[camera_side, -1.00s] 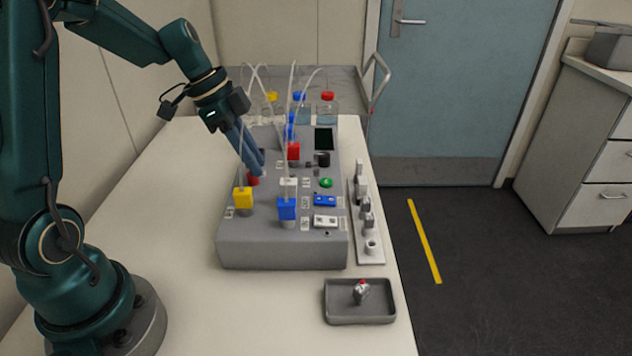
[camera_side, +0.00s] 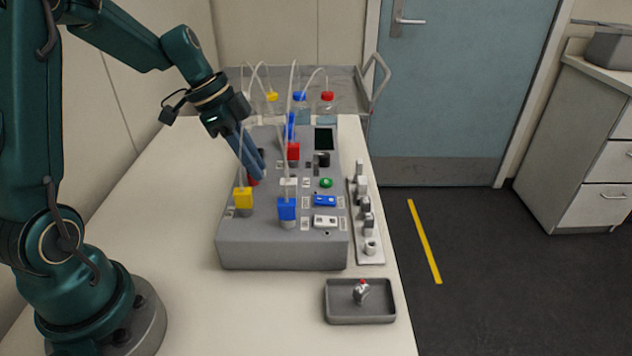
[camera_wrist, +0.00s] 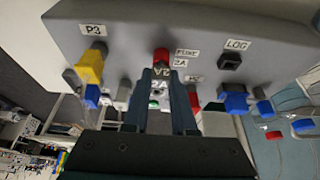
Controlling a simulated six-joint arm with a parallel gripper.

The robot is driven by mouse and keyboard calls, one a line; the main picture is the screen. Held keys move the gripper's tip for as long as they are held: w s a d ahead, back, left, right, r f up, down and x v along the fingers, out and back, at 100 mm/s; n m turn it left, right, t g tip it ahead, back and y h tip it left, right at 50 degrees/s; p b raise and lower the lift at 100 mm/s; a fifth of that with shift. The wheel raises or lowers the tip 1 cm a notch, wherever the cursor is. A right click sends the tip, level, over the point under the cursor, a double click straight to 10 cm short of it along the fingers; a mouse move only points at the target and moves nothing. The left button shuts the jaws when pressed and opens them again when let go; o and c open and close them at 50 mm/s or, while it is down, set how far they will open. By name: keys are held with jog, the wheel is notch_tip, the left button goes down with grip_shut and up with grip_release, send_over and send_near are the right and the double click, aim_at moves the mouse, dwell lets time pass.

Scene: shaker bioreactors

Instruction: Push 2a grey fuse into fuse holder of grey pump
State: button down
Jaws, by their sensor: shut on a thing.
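The grey pump (camera_side: 270,252) stands on the white table. In the wrist view, the red fuse holder (camera_wrist: 161,54) on its panel sits beside the label "FUSE 2A". My gripper (camera_wrist: 160,78) is shut on the grey fuse marked 2A (camera_wrist: 160,73), right at the holder. How deep the fuse sits in it I cannot tell. In the side view, my gripper (camera_side: 257,174) reaches down at a tilt to the red holder (camera_side: 252,182), and its fingers hide the fuse.
Yellow (camera_side: 243,198) and blue (camera_side: 287,208) connectors with tubes stand close to the fingers. A grey tray (camera_side: 342,317) holds a small red-topped grey part (camera_side: 361,291). A rack of several grey parts (camera_side: 368,255) lies right of the pump.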

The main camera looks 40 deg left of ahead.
aim_at(245, 182)
jog(key=shift+f, duration=0.3)
dwell(0.5)
jog(key=c, duration=0.6)
grip_release()
jog(key=shift+c, duration=0.2)
jog(key=shift+v, duration=2.6)
jog(key=s+d+r+m+t+y, duration=0.15)
jog(key=s+d+r, duration=0.3)
jog(key=d, duration=0.45)
jog(key=s+d+f+n+y, duration=0.1)
jog(key=s+d+f+n, duration=0.1)
jog(key=s+n, duration=0.6)
jog(key=shift+s+n+t+y, duration=0.35)
jog(key=shift+s+n+t, duration=0.1)
jog(key=shift+n, duration=0.8)
